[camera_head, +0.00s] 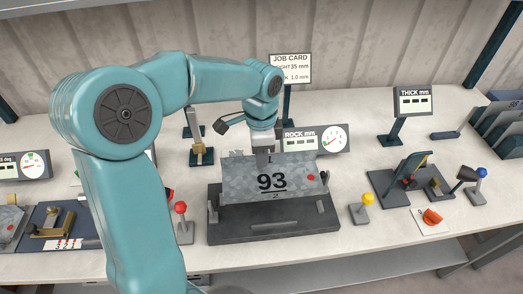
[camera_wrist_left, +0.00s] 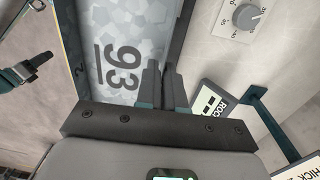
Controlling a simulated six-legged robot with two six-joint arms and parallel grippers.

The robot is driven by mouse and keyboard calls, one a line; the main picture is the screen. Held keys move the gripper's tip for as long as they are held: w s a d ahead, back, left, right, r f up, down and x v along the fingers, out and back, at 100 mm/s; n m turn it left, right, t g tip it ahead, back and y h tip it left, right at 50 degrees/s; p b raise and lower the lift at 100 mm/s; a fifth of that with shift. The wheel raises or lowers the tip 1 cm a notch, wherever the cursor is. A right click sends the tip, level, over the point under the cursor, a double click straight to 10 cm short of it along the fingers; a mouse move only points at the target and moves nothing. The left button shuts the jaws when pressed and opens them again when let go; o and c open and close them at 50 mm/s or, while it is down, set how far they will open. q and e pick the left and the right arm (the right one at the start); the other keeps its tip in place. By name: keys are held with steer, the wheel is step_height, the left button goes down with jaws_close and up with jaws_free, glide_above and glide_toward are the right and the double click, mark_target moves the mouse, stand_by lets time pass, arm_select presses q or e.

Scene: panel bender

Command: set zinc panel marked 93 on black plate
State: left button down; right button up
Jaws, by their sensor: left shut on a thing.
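The zinc panel marked 93 (camera_head: 272,181) is a mottled grey sheet with a red dot near its right end. It stands tilted on the black plate (camera_head: 270,231), its number facing the front; I cannot tell whether its lower edge fully rests there. My left gripper (camera_head: 263,152) reaches down from behind and is shut on the panel's upper edge. In the left wrist view the panel (camera_wrist_left: 115,45) shows with its 93 turned sideways, next to the closed fingers (camera_wrist_left: 163,85). My right gripper is in neither view.
A rocker gauge (camera_head: 333,140) stands behind the plate. A red-knobbed lever (camera_head: 182,222) is left of the plate and a yellow-knobbed one (camera_head: 364,207) right of it. A job card (camera_head: 290,68) and a thickness display (camera_head: 412,101) stand farther back.

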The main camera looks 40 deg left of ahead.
mark_target(261, 174)
arm_select(q)
step_height(261, 174, down, 8)
steer(key=b, duration=0.5)
steer(key=shift+r, duration=0.2)
steer(key=shift+w+a+f+b, duration=0.15)
steer(key=shift+f+b, duration=0.25)
steer(key=shift+r, duration=0.1)
steer(key=shift+f+b, duration=1.05)
steer(key=shift+f, duration=0.4)
steer(key=c, duration=1.2)
jaws_free()
